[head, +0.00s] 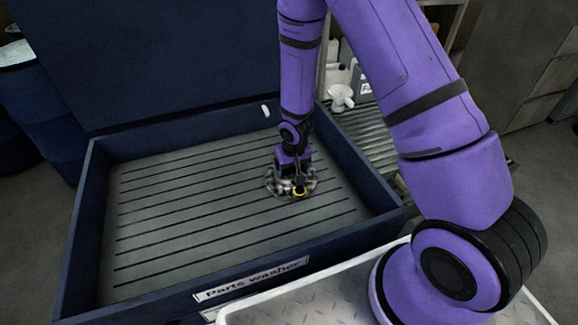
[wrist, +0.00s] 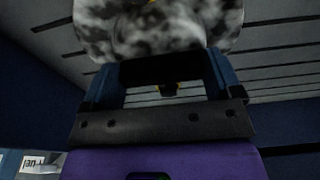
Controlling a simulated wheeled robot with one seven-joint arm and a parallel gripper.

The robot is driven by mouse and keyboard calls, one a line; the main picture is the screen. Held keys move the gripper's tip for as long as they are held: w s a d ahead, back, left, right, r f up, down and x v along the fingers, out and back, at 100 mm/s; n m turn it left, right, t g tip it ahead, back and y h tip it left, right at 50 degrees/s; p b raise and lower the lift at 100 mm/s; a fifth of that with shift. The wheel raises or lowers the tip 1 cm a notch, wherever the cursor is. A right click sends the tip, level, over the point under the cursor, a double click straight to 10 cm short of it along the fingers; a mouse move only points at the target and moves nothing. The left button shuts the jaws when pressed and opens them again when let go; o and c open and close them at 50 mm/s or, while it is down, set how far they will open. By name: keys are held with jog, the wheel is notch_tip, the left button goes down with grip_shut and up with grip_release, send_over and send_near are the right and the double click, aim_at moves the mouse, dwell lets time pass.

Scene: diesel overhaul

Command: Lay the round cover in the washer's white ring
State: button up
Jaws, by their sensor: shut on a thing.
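The round cover (head: 271,184) is mottled dark grey and white, with a yellow-ringed dark knob on it. It is over the right part of the parts washer's slatted floor (head: 190,215). My gripper (head: 294,178) is shut on the cover. In the wrist view the cover (wrist: 150,30) fills the top, just beyond the blue fingers of my gripper (wrist: 166,75). The white ring cannot be made out; the cover and my gripper may hide it. I cannot tell whether the cover touches the floor or hangs just above it.
The washer's dark blue walls (head: 84,240) surround the floor, with a raised lid (head: 150,60) behind. A light metal tray (head: 310,305) is in front. A roller conveyor (head: 365,135) and a white funnel-like item (head: 341,97) stand behind right. The left floor is clear.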

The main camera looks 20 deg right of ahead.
jog(key=shift+f, duration=0.1)
jog(key=o, duration=1)
